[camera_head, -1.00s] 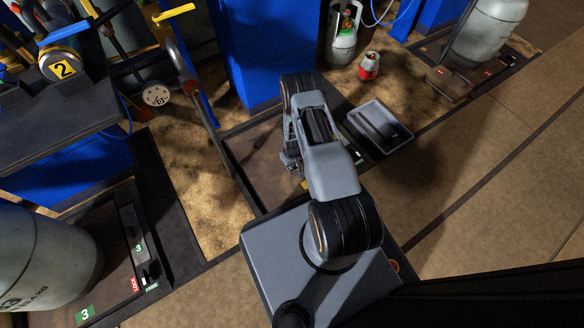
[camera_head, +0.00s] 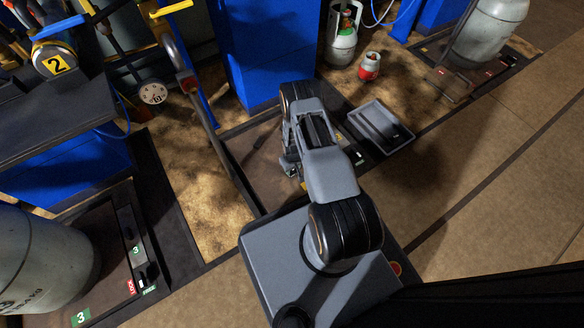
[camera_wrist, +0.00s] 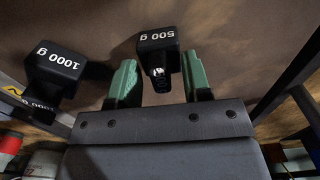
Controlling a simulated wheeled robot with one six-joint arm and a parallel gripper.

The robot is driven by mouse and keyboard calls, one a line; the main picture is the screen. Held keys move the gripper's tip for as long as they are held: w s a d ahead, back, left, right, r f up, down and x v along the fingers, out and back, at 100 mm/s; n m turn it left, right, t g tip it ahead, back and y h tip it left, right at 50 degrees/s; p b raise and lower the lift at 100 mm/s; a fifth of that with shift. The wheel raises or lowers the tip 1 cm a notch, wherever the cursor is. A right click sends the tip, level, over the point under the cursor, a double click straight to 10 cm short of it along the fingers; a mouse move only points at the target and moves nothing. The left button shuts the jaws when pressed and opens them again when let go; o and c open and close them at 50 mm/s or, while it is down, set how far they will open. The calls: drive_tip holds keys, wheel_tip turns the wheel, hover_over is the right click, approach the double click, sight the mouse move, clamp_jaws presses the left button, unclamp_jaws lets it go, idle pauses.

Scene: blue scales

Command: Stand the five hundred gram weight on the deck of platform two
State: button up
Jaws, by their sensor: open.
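The black five hundred gram weight (camera_wrist: 157,46) shows in the wrist view, marked 500 g, its lettering upside down in the picture. My gripper (camera_wrist: 160,68) is open, with one green finger on each side of the weight and a gap to both. The weight's narrow knob points towards my gripper. A brown surface lies behind it; I cannot tell how the weight rests there. A small yellow mark shows beside my arm.
A grey tray (camera_head: 398,138) lies right of my arm. A red-and-white canister (camera_head: 370,66) and a large cylinder (camera_head: 484,30) stand behind.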

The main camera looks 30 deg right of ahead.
drive_tip(key=w+a+r+t+p, duration=0.1)
drive_tip(key=a+r+p, duration=0.15)
drive_tip(key=r, duration=1.55)
drive_tip(key=w+a+r+p, duration=0.1)
drive_tip(key=r+p, duration=0.2)
drive_tip(key=r, duration=1.6)
drive_tip(key=s+a+r, duration=0.2)
drive_tip(key=s+r, duration=0.6)
drive_tip(key=r, duration=0.1)
drive_tip(key=s+a+r+m+t, duration=0.1)
drive_tip(key=s+a+r, duration=0.2)
drive_tip(key=s+r, duration=0.6)
drive_tip(key=shift+r+t, duration=0.2)
drive_tip(key=shift+t, duration=0.1)
drive_tip(key=shift+w+a, duration=0.1)
